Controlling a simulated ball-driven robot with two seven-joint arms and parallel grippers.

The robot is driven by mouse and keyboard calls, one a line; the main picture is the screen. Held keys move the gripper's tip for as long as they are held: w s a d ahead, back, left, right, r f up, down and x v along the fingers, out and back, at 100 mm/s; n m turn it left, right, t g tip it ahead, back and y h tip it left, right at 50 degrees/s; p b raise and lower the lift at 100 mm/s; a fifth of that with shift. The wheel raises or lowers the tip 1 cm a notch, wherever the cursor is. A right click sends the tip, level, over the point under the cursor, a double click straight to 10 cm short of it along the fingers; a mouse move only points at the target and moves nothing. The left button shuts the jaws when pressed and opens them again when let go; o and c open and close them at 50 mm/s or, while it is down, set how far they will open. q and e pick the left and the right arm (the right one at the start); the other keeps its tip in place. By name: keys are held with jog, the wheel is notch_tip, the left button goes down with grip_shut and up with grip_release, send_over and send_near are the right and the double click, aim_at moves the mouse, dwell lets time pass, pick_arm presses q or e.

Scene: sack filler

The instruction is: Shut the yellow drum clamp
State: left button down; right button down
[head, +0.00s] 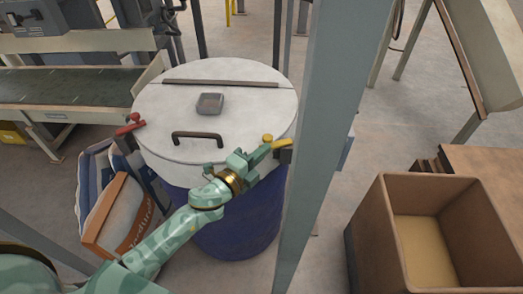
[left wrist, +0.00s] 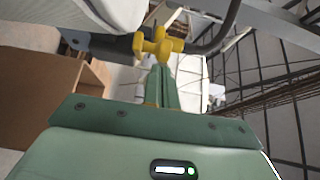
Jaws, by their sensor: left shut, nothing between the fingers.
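A blue drum (head: 235,225) stands upright with a round white lid (head: 165,105) on it. The yellow clamp (head: 282,142) sits at the lid's right front edge, with its bar lying roughly level and a round yellow knob at its left end. My left gripper (head: 268,152) is shut and empty, with its fingertips right at the yellow clamp. In the left wrist view, the yellow clamp (left wrist: 158,47) shows just beyond the tips of the shut fingers (left wrist: 160,72); whether they touch is unclear. My right gripper is out of view.
A red clamp (head: 130,127) sits at the lid's left edge. The lid bears a dark handle (head: 197,136) and a grey box (head: 210,103). A grey post (head: 325,140) rises close right of the drum. Sacks (head: 112,205) lie left; a brown bin (head: 375,235) stands right.

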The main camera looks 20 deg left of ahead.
pick_arm(q)
jog(key=shift+w, duration=0.2)
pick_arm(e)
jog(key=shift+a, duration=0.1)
pick_arm(q)
jog(key=shift+a, duration=0.1)
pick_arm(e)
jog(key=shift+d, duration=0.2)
pick_arm(q)
jog(key=shift+w+a+m+g+h, duration=0.5)
jog(key=shift+w+a+m+h, duration=0.3)
jog(key=shift+a+h, duration=0.35)
jog(key=shift+d, duration=0.1)
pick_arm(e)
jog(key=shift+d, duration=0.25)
